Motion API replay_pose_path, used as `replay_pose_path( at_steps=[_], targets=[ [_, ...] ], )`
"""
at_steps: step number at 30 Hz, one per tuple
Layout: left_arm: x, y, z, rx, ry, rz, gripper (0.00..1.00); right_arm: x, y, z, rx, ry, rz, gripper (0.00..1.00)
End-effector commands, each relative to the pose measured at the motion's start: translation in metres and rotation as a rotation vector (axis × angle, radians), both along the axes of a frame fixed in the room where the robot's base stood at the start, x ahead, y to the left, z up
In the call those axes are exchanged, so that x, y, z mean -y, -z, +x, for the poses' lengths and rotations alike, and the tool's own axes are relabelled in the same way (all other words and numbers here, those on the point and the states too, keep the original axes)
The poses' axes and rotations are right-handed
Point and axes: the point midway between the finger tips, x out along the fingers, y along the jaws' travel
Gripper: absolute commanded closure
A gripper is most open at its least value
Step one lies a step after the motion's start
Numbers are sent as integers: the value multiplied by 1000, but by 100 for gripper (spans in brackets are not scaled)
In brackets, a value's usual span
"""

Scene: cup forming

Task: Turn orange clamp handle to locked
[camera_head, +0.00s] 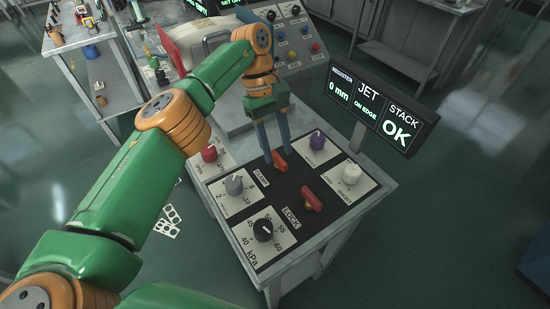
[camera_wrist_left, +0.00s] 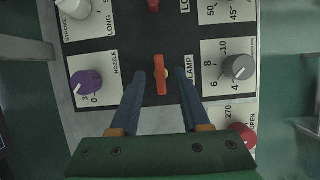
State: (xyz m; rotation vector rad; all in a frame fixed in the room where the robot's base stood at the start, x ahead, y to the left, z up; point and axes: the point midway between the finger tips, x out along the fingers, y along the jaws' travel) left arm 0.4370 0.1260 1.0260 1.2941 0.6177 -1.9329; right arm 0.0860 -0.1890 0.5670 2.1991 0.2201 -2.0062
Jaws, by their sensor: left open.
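The orange clamp handle (camera_head: 280,163) sits on the black strip of the control panel beside the CLAMP label. My left gripper (camera_head: 278,153) reaches down from above with blue fingers. In the wrist view its fingertips (camera_wrist_left: 162,75) are apart, one on each side of the handle, with visible gaps. Whether the tips are level with the handle is hard to tell. My right gripper is in neither view.
A red lock handle (camera_head: 311,199) stands nearby on the same strip. Grey (camera_head: 234,184), black (camera_head: 263,230), purple (camera_head: 317,139), white (camera_head: 351,173) and red (camera_head: 209,153) knobs surround the strip. A display (camera_head: 380,108) reading "STACK OK" stands at the panel's right.

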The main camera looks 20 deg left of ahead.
Motion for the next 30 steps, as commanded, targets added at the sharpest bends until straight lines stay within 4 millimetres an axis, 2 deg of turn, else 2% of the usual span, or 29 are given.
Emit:
replay_pose_path(
  at_steps=[2,7,13,15,21,25,30],
  targets=[
    [1,-13,0,4,-2,-1,54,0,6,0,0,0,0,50],
    [4,-25,-17,5,4,1,54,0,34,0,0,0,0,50],
    [13,-75,-52,6,4,2,54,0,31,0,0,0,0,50],
    [19,-76,-70,6,5,1,54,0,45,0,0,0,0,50],
    [32,-99,-115,3,3,0,54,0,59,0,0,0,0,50],
    [37,-109,-130,1,1,-1,54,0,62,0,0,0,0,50],
    [38,-112,-135,-1,0,1,54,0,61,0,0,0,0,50]
  ],
)
